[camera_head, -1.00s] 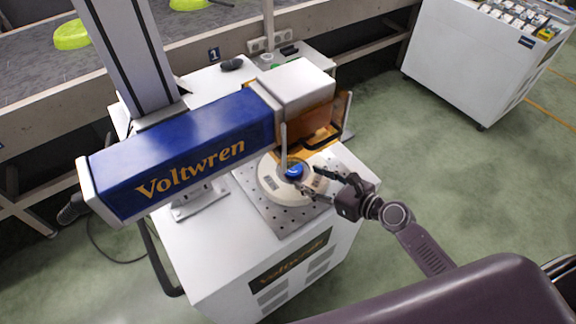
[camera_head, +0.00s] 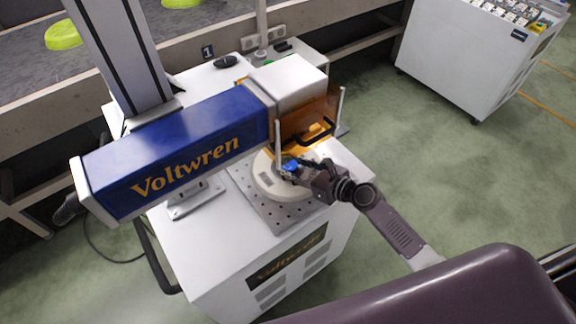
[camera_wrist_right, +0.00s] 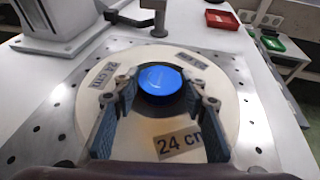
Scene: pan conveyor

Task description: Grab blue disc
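The blue disc (camera_head: 291,165) sits in the middle of a round cream plate (camera_head: 267,186) on the machine's perforated metal bed. In the right wrist view the blue disc (camera_wrist_right: 160,80) lies flat in the dark centre of the cream plate (camera_wrist_right: 228,110), which has "24 cm" labels. My right gripper (camera_head: 296,172) reaches in from the right, low over the plate. In the wrist view its fingers (camera_wrist_right: 160,88) are apart, one on each side of the disc. I cannot tell whether they touch it. My left gripper is not in view.
The blue Voltwren laser head (camera_head: 180,155) and its orange guard (camera_head: 305,120) hang close above the plate. A white cart (camera_head: 465,55) stands at the back right. The wrist view shows a red tray (camera_wrist_right: 221,19) behind the bed. Green floor is clear at right.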

